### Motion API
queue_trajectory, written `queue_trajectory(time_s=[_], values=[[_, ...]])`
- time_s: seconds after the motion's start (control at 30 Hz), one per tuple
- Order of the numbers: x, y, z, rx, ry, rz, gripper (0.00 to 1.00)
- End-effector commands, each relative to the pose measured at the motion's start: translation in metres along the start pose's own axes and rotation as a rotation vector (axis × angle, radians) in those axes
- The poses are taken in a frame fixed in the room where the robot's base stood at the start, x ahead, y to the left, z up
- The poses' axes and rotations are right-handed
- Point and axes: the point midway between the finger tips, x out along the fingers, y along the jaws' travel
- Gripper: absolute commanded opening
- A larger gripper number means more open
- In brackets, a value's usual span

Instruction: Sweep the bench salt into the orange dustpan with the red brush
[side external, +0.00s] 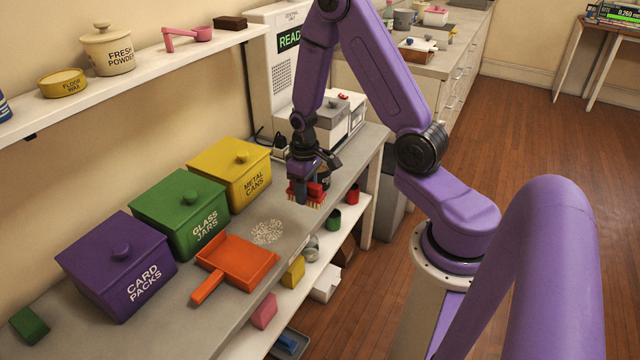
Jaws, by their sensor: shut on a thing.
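The orange dustpan (237,259) lies flat on the grey bench, its handle pointing to the lower left. A patch of white salt (267,232) lies on the bench just beyond the dustpan, to its upper right, apart from it. My gripper (306,180) is shut on the red brush (315,190), with its tan bristles pointing down. The brush is to the upper right of the salt, near the front edge of the bench. I cannot tell whether the bristles touch the bench. My gripper's fingers partly hide the brush.
Purple (116,262), green (178,211) and yellow (230,170) lidded bins stand along the wall behind the dustpan. A white machine with a screen (285,75) stands at the bench's far end. A wall shelf (140,75) overhangs at left. A lower shelf (320,262) holds small items.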

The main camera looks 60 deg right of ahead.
Motion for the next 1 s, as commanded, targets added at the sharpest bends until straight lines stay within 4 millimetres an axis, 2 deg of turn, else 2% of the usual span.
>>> queue_trajectory(time_s=[0.1, 0.3, 1.0], values=[[0.016, -0.016, -0.024, -0.003, -0.002, 0.0, 0.2], [0.031, -0.031, -0.044, 0.0, -0.001, 0.0, 0.2], [0.09, -0.033, -0.046, 0.0, -0.002, 0.0, 0.2]])
